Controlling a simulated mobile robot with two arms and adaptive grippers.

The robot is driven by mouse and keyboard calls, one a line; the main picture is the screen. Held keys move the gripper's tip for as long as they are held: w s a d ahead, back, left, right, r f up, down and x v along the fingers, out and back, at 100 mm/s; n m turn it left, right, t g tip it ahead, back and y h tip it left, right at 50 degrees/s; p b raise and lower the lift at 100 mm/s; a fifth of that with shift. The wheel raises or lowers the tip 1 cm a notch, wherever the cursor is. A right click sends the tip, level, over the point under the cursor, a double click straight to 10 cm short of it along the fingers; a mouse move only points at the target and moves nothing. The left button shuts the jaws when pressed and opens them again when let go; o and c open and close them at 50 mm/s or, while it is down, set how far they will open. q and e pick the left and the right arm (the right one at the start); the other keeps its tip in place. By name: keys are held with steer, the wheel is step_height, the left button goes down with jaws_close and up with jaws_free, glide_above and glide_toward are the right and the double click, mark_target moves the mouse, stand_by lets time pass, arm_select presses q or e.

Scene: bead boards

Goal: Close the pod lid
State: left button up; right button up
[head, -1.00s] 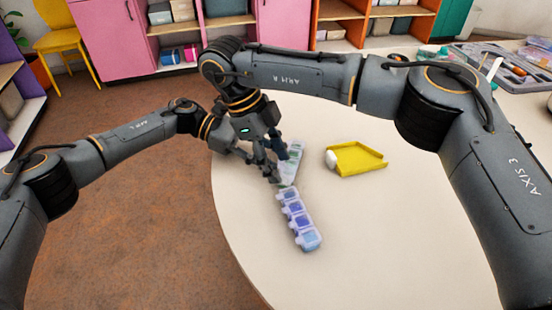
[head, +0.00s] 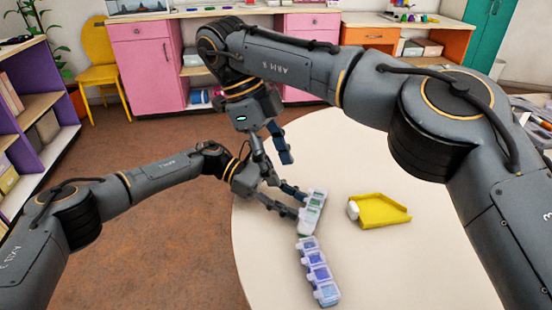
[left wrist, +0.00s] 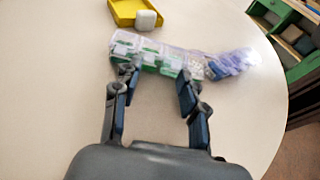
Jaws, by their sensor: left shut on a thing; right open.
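A pill organizer with green pods (head: 313,212) and clear lids lies on the round table. A second organizer with purple-blue pods (head: 318,272) lies end-on to it, towards the front; I cannot tell whether they are joined. My left gripper (head: 297,201) is shut on the green organizer, at its left side. In the left wrist view, the fingers (left wrist: 157,82) meet the near edge of the green pods (left wrist: 150,62), and the purple ones (left wrist: 228,64) lie to the right. My right gripper (head: 273,158) is open and empty, above and left of the organizer. I cannot tell which lid stands open.
A yellow tray (head: 383,212) with a small white object (head: 352,210) at its left end stands right of the organizers. The cream tabletop (head: 400,265) is clear to the front right. The table's left edge runs close to the organizers.

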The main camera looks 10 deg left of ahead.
steer(key=shift+a+r, duration=0.1)
steer(key=shift+r, duration=0.1)
steer(key=c, duration=0.3)
steer(key=shift+f, duration=0.25)
steer(key=c, duration=0.4)
steer(key=f+y, duration=0.1)
steer(key=s+f+y, duration=0.1)
steer(key=f+n+g, duration=0.1)
steer(key=shift+s+d+y, duration=0.3)
steer(key=shift+d+y, duration=0.1)
jaws_close()
steer(key=m+t+y, duration=0.1)
steer(key=t+y, duration=0.3)
steer(key=y, duration=0.5)
glide_toward(301, 215)
steer(key=x, duration=0.7)
